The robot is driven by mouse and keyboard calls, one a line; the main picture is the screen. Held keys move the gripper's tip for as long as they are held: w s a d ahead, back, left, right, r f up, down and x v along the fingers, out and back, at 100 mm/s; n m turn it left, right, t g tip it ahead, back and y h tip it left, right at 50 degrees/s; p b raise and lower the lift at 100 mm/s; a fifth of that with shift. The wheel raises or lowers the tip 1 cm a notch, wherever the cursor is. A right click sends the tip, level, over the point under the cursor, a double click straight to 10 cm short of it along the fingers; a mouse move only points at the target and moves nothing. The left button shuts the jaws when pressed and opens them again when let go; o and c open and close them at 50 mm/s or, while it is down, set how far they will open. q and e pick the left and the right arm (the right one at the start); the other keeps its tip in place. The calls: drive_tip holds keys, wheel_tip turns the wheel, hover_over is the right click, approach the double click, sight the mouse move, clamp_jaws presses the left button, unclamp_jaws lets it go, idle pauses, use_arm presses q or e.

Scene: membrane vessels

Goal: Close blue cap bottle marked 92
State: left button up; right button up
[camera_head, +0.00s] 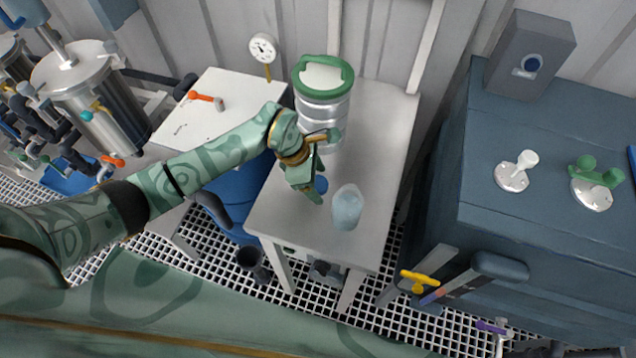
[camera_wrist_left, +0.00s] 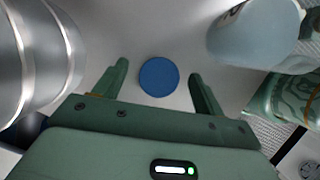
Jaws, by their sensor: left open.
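A pale blue, translucent bottle (camera_head: 347,207) stands on the small grey table (camera_head: 385,130). It also shows at the upper right of the left wrist view (camera_wrist_left: 255,32); I cannot read a 92 on it. A round blue cap (camera_head: 321,184) lies on the tabletop to the left of the bottle, apart from it. My left gripper (camera_head: 316,180) is open above the cap. In the left wrist view the cap (camera_wrist_left: 158,77) shows between the fingertips of the left gripper (camera_wrist_left: 159,70), with gaps on both sides. My right gripper is not in view.
A steel canister with a green-rimmed lid (camera_head: 323,90) stands behind the gripper, close to it; it also fills the left of the wrist view (camera_wrist_left: 35,55). A dark blue cabinet (camera_head: 560,180) stands to the right. The table's right side is clear.

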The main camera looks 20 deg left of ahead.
sight(325, 183)
use_arm(q)
drive_tip(key=c, duration=1.1)
drive_tip(key=shift+o, duration=0.2)
drive_tip(key=shift+r, duration=0.5)
wheel_tip(325, 183, up, 2)
drive_tip(key=shift+w+r+p, duration=0.1)
drive_tip(key=shift+r+p, duration=0.1)
drive_tip(key=shift+p, duration=0.3)
drive_tip(key=s+r+p, duration=0.1)
drive_tip(key=s+r, duration=0.4)
drive_tip(key=s, duration=0.2)
drive_tip(key=s+d+r+p, duration=0.1)
drive_tip(key=s+r+p, duration=0.1)
drive_tip(key=s+r, duration=0.2)
drive_tip(key=s, duration=0.3)
drive_tip(key=shift+d+r+p, duration=0.3)
drive_tip(key=shift+r, duration=0.05)
